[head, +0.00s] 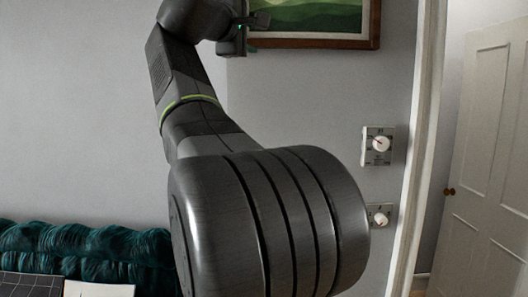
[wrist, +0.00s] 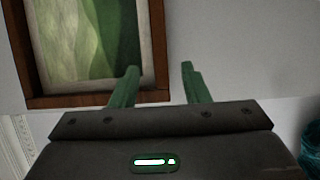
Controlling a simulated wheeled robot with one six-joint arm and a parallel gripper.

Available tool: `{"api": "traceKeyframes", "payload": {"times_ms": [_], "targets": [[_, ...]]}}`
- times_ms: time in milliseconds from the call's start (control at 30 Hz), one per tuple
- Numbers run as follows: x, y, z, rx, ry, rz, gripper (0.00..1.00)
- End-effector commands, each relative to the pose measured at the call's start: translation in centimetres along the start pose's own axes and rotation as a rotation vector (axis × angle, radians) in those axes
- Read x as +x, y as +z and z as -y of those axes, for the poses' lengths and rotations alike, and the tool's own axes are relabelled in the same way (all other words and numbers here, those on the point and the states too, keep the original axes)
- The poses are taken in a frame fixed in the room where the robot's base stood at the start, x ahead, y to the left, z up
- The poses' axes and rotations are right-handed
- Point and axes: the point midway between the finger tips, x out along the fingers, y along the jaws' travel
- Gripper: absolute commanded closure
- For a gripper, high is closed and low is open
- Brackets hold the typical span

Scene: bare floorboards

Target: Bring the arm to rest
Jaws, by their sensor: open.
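My arm rises through the middle of the head view, with its wrist near the top edge. My gripper (wrist: 160,68) shows in the wrist view as two green fingers standing apart with nothing between them. It is open and empty. In the head view only a small part of my gripper (head: 258,21) shows at the top, in front of the wall by a framed green picture (head: 310,16). That picture (wrist: 100,45) also fills the upper left of the wrist view, behind the fingers. I cannot tell how far the fingers are from it.
Two white wall dials, an upper one (head: 378,145) and a lower one (head: 379,216), sit right of my arm; the lower is partly hidden. A white door frame (head: 424,130) and a panelled door (head: 490,160) are at the right. Dark teal furniture (head: 90,245) stands at lower left.

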Motion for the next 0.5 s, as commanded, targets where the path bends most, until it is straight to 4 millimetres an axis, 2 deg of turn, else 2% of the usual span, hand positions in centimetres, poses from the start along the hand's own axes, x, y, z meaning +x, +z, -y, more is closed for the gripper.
{"api": "traceKeyframes", "payload": {"times_ms": [300, 433, 500], "targets": [[6.2, 0.1, -0.3, 0.000, -0.001, 0.003, 0.58], [7.9, 0.1, -0.1, -0.001, 0.001, 0.002, 0.58], [7.7, 0.3, 0.5, -0.019, 0.009, -0.001, 0.58]]}}
